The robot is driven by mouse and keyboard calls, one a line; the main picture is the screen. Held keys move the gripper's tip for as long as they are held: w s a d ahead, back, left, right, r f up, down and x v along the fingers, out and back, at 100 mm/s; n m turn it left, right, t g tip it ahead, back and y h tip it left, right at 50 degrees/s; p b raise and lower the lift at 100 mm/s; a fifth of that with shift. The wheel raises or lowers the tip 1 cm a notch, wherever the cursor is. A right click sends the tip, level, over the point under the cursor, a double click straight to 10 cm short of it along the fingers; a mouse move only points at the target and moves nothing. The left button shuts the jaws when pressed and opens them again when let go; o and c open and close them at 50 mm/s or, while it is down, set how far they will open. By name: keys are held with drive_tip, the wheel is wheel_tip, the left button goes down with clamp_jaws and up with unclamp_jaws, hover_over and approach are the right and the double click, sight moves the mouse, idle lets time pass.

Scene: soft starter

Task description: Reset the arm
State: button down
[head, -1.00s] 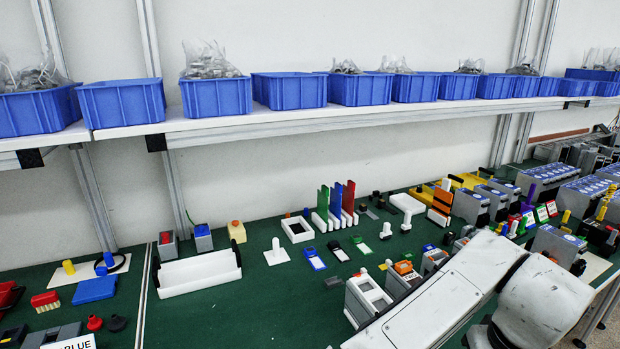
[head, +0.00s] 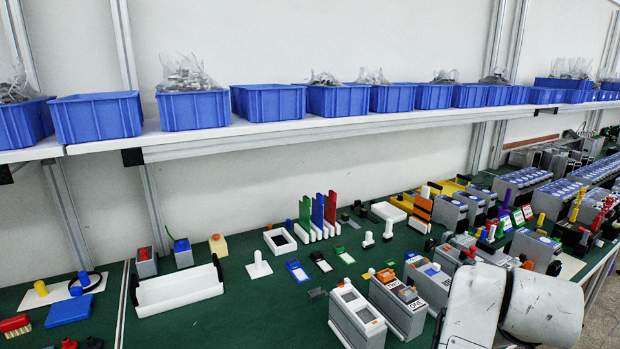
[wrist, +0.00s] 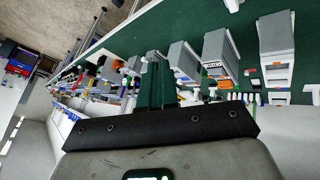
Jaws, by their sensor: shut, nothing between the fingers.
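My arm shows at the lower right of the head view, a white link in front of the green bench (head: 230,310). My gripper's fingers are outside the head view. In the wrist view my gripper (wrist: 157,75) is shut, its dark fingers together with nothing between them. Beyond the fingers, grey soft starter units (wrist: 220,55) stand on the bench, apart from the gripper as far as I can tell. The same kind of grey units (head: 355,315) stands beside my arm in the head view.
A white tray (head: 178,290) sits left of centre on the bench. Red, blue and green upright plates (head: 318,215) stand at the middle. Blue bins (head: 270,102) line the shelf (head: 220,135) above. Free green surface lies at the front, left of the grey units.

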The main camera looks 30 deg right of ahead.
drive_tip(key=s+a+f+n+g+y, duration=0.1)
drive_tip(key=s+a+f+y, duration=0.1)
drive_tip(key=s+a+f, duration=0.3)
drive_tip(key=s+a+f+n+g+y, duration=0.1)
drive_tip(key=s+a+f, duration=0.3)
drive_tip(key=a+f, duration=0.5)
drive_tip(key=s+a+f+n+y, duration=0.2)
drive_tip(key=s+a+f, duration=0.3)
drive_tip(key=f, duration=0.5)
drive_tip(key=shift+s+a+f+g+y, duration=0.2)
drive_tip(key=shift+s+a+g+y, duration=0.3)
drive_tip(key=shift+a, duration=0.65)
drive_tip(key=shift+w, duration=0.2)
